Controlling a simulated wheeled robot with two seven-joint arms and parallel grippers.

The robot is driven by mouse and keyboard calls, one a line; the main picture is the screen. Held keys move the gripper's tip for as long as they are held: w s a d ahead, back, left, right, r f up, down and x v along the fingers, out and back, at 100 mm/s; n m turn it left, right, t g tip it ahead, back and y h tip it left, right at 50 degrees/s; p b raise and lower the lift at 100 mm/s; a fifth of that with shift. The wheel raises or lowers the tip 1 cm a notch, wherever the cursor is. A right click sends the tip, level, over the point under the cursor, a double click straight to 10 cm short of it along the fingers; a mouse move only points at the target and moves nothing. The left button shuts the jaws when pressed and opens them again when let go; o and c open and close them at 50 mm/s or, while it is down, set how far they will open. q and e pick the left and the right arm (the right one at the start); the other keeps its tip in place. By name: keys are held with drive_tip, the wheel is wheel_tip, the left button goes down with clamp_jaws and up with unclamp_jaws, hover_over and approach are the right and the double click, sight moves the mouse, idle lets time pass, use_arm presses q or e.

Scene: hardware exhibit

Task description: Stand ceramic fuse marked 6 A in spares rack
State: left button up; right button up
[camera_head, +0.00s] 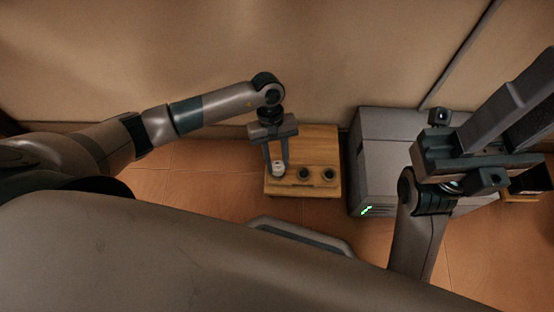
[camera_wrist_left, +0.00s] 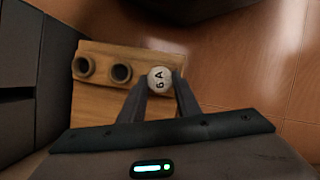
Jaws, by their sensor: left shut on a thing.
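The white ceramic fuse (camera_head: 278,169), marked 6 A on top in the left wrist view (camera_wrist_left: 160,78), is upright between the fingers of my left gripper (camera_head: 277,172). That gripper is shut on it, pointing down. The fuse is at the left end of the wooden spares rack (camera_head: 318,148), in line with two dark round sockets (camera_head: 303,174) (camera_head: 329,175). Its lower end is hidden, so I cannot tell how deep it sits. My right gripper (camera_head: 490,150) is far to the right, away from the rack; its finger opening is unclear.
A grey cabinet (camera_head: 385,140) with a small green light stands just right of the rack. A plain wall is behind. A grey flat object (camera_head: 300,236) lies in front. Reddish tiled floor is clear left of the rack.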

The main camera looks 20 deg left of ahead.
use_arm(q)
drive_tip(key=shift+f+b, duration=0.45)
drive_tip(key=shift+b, duration=0.1)
idle(1.0)
drive_tip(key=o, duration=1.6)
drive_tip(key=shift+r, duration=0.1)
drive_tip(key=shift+r+p, duration=2)
drive_tip(key=shift+r, duration=1.4)
